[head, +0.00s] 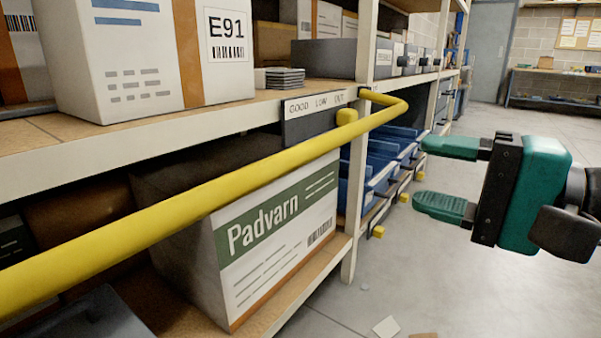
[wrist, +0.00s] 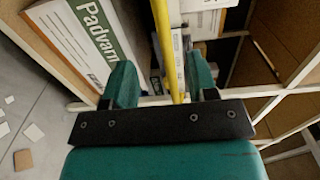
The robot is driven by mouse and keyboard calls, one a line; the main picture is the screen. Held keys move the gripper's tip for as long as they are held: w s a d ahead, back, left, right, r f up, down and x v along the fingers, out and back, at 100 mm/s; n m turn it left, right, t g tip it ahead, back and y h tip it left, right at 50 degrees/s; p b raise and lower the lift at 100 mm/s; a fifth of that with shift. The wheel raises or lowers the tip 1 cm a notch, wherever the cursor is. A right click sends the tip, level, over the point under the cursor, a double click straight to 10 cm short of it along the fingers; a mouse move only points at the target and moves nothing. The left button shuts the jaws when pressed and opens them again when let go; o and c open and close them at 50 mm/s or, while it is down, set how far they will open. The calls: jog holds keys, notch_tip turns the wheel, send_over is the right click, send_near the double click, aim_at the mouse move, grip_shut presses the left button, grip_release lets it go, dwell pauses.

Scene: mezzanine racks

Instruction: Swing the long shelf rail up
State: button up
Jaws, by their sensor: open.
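The long yellow shelf rail (head: 200,188) runs across the front of the rack in the head view, from the lower left to a bend near the post. Its short bent end (head: 385,98) turns back to the rack post. It lies below the edge of the upper shelf and in front of the Padvarn box. My gripper (head: 430,177) is to the right of the bend, open and empty, with its fingers pointing left. In the wrist view the rail (wrist: 166,45) shows beyond and between the open fingers of my gripper (wrist: 162,82); I see no contact.
The Padvarn box (head: 275,238) stands on the lower shelf behind the rail. The E91 box (head: 150,60) is on the upper shelf (head: 130,128). A slider plate (head: 312,118) with a yellow knob (head: 347,116) hangs behind the rail. The floor (head: 470,290) is mostly clear, with small scraps.

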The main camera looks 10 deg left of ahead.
aim_at(299, 147)
jog(key=p+x, duration=1.3)
jog(key=x, duration=0.4)
jog(key=shift+s+a, duration=0.1)
jog(key=shift+a, duration=0.05)
grip_shut()
